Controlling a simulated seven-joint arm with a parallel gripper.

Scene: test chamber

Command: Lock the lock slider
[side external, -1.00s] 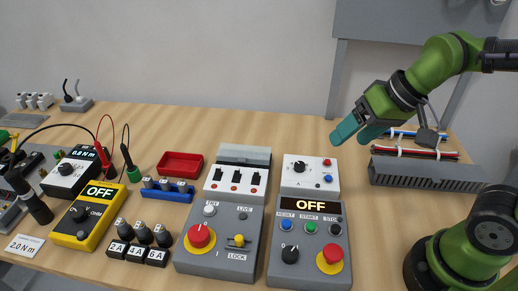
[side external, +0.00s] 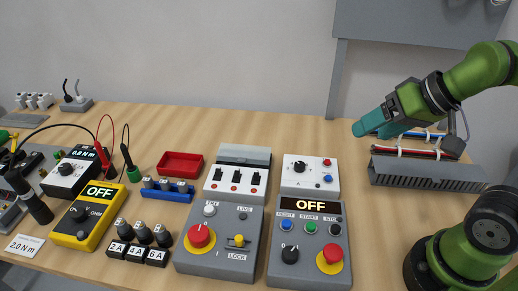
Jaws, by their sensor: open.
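The lock slider (side external: 239,239) is a small yellow knob in a slot on the front right of a grey control box (side external: 213,262). The word LOCK is printed below it. A red rotary knob on a yellow disc (side external: 200,236) sits to its left on the same box. My gripper (side external: 366,130) has teal fingers and is open and empty. It is in the air at the upper right, well behind and to the right of the slider, near the wire duct.
A second grey box (side external: 309,264) with an OFF display, buttons and a red emergency stop stands to the right. A breaker block (side external: 238,177) and a white panel (side external: 310,174) stand behind. A grey wire duct (side external: 428,174) is at the right. A red tray (side external: 181,164) lies behind left.

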